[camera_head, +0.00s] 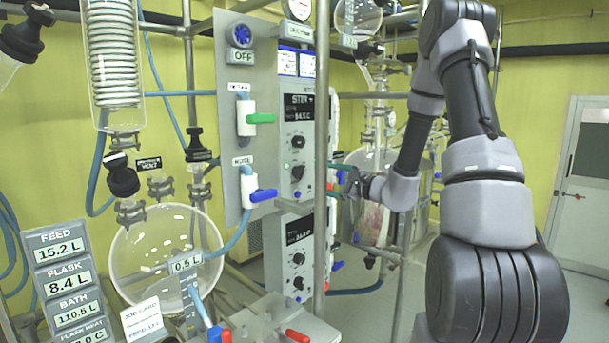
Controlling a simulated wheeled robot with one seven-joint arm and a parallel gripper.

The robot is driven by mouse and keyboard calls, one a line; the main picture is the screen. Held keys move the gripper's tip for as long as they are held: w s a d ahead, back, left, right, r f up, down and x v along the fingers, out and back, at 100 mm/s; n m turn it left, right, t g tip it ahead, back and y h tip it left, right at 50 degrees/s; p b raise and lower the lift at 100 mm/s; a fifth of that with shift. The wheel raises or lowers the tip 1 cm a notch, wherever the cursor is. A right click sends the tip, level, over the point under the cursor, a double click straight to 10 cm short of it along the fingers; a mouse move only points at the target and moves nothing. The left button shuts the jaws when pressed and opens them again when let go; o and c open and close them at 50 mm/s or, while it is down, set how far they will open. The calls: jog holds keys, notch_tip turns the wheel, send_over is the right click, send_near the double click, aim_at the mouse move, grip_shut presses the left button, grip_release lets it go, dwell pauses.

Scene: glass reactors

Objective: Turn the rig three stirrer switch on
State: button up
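A grey control panel (262,75) stands in the middle of the head view. On its narrow face is a module whose dark display (298,107) seems to read "STIR". Below it are an upper black knob (298,141) and a lower black knob or switch (297,173), with a small green light (287,167) beside the lower one. No rig number is legible. My gripper (334,180) reaches in from the right at the lower knob's height. Its two teal fingers are apart. A metal post crosses in front of the fingertips, so contact with the knob cannot be told.
The metal post (321,60) stands between the camera and my gripper. A second module (298,258) with knobs is below. Glass vessels (160,255) and hoses fill the left; another glass reactor (372,215) stands behind my arm. A blue dial reads OFF (242,57).

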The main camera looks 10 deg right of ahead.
aim_at(303, 173)
jog(key=x, duration=1)
jog(key=shift+w, duration=0.1)
jog(key=c, duration=1.4)
jog(key=shift+a+m, duration=0.1)
jog(key=shift+m, duration=2.1)
jog(key=o, duration=1.4)
